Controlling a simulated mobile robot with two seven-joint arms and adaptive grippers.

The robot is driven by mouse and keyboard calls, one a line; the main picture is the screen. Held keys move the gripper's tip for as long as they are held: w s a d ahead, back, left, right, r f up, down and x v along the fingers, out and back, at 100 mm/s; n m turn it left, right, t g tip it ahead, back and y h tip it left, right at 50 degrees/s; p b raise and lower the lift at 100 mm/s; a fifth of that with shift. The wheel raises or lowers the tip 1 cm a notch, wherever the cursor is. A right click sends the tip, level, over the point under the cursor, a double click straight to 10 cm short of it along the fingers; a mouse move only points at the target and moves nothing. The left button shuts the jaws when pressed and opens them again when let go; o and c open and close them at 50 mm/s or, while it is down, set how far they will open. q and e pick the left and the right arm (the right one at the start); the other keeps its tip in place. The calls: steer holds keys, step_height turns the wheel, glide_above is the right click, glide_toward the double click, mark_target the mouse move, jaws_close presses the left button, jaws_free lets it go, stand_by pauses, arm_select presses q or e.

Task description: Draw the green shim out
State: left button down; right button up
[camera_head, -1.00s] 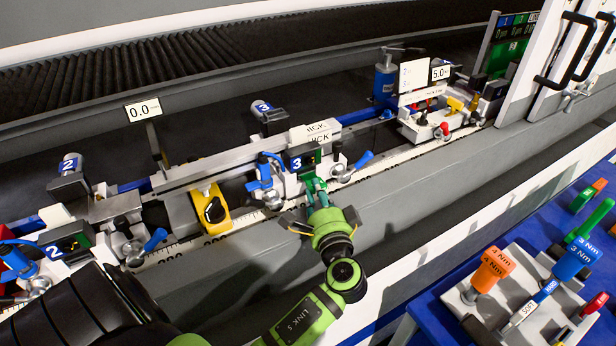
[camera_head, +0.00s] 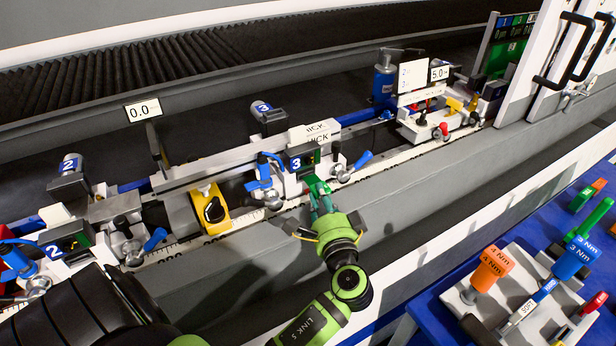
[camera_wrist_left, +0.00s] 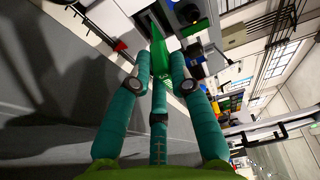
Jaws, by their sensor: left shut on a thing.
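The green shim (camera_head: 317,185) shows at the front of the clamp unit marked 3 (camera_head: 300,165). My left gripper (camera_head: 323,198) reaches up to it from below and is shut on it. In the left wrist view the green shim (camera_wrist_left: 161,56) lies between the teal fingertips (camera_wrist_left: 160,74). Its far end points towards the white and dark parts of the unit. Whether that end is still inside the slot I cannot tell. My right gripper is not in view.
A blue-handled lever (camera_head: 362,159) stands close to the right of the gripper. A yellow block (camera_head: 211,207) and clamp unit 2 (camera_head: 75,245) are to the left. The grey ledge (camera_head: 420,190) on the right is clear. Torque drivers (camera_head: 492,268) stand at lower right.

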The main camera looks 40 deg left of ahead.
arm_select(q)
steer(key=shift+s+d+b, duration=0.1)
steer(key=shift+s+d, duration=0.15)
steer(key=shift+d, duration=0.35)
steer(key=shift+s+d+b, duration=0.1)
steer(key=shift+s+d, duration=0.15)
steer(key=shift+d, duration=0.35)
steer(key=shift+s+d+b, duration=0.1)
steer(key=shift+s+d, duration=0.15)
steer(key=shift+d, duration=0.35)
